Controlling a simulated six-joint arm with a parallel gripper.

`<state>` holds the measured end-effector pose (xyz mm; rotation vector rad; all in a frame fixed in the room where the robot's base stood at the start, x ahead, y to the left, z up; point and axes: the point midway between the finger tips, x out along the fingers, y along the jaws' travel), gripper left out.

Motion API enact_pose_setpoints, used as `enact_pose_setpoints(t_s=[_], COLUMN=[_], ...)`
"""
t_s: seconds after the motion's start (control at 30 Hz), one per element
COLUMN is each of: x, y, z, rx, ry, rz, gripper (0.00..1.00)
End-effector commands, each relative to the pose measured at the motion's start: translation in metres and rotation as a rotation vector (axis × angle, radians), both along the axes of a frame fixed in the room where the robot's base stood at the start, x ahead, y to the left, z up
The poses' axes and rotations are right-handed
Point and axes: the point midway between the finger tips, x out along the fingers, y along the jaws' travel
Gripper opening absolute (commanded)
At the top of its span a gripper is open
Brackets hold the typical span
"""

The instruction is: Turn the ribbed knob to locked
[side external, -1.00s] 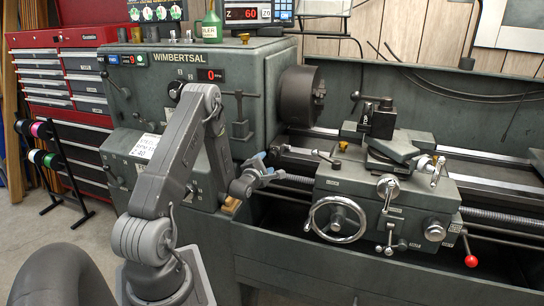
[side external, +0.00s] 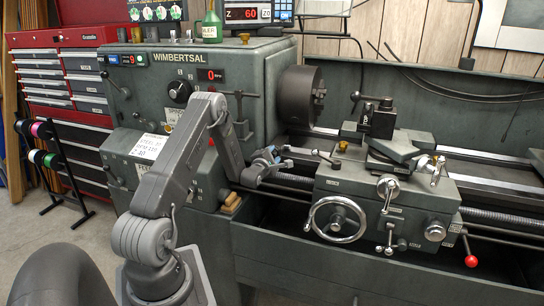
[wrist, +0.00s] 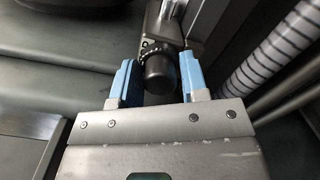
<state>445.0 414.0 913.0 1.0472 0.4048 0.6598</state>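A black round knob with a toothed, ribbed collar (wrist: 158,68) shows near the top middle of the wrist view, on a grey metal mount. My gripper (wrist: 158,78) is open, with one blue finger on each side of the knob. Narrow gaps show between the knob and both fingers, and I see no contact. In the side view my gripper (side external: 267,159) is below the chuck and left of the carriage, close to the lathe's front. I cannot make out the knob there. No locked mark is readable.
The ridged screw (wrist: 278,48) and a smooth rod run to the right of my gripper in the wrist view. The carriage (side external: 385,195) with its handwheel (side external: 338,219) stands to the right. The chuck (side external: 298,96) is above.

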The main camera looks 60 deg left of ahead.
Motion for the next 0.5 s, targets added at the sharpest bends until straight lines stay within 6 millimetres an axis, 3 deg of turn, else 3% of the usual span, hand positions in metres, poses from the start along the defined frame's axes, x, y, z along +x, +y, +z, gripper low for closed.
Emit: enact_pose_setpoints(t_s=[0.23,0.5], x=[-0.0001,-0.0001], y=[-0.0002,-0.0003], z=[0.0,0.0], rx=[0.0,0.018], ry=[0.0,0.019], rz=[0.0,-0.001], gripper=[0.17,0.16])
